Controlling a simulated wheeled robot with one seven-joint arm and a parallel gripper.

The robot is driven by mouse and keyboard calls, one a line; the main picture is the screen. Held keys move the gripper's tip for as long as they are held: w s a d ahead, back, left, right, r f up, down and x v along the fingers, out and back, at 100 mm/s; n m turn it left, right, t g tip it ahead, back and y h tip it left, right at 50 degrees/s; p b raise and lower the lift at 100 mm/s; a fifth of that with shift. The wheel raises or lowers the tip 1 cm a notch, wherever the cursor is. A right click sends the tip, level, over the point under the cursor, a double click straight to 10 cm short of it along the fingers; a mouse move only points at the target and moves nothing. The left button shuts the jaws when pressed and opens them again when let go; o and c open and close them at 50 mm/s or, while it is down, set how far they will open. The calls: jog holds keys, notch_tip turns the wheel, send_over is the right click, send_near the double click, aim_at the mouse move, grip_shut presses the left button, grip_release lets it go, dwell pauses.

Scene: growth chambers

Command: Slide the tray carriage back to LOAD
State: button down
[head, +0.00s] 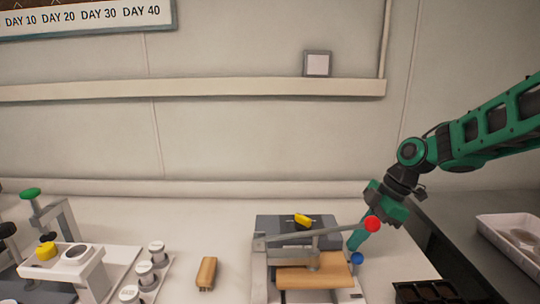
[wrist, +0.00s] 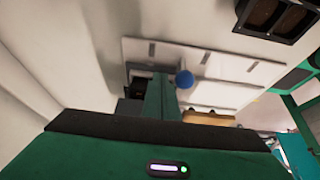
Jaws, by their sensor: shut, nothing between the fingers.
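The tray carriage seems to be the wooden-topped slide (head: 314,277) on the pale bench fixture in the head view. A blue knob (head: 357,258) sits at its right side; the knob also shows in the wrist view (wrist: 184,78). My gripper (head: 354,243) is shut and empty, pointing down just above and left of the blue knob. In the wrist view its green fingers (wrist: 160,97) are close beside the knob; I cannot tell whether they touch. A lever with a red ball (head: 372,223) crosses above the wooden top. No LOAD mark is readable.
A yellow piece (head: 303,220) sits on the fixture's dark rear plate. A loose wooden block (head: 206,273) and several white-lidded jars (head: 145,272) stand to the left. A dark cell tray (head: 425,292) lies at the front right, a white tray (head: 512,240) farther right.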

notch_tip(320, 180, up, 8)
jog(key=w, duration=0.1)
dwell(0.6)
jog(key=shift+f, duration=0.15)
jog(key=s+d+f+m+h, duration=0.1)
jog(key=s+d+f+m, duration=0.1)
jog(key=s+d+m, duration=0.4)
jog(key=s+d+f+m+h, duration=0.2)
jog(key=s+d+m, duration=0.4)
jog(key=s+m, duration=0.4)
jog(key=s+d+f+m+h, duration=0.2)
jog(key=s+d+m, duration=0.5)
jog(key=s, duration=0.5)
jog(key=shift+s+f+m, duration=0.3)
jog(key=shift+f+m, duration=0.25)
jog(key=shift+m, duration=0.15)
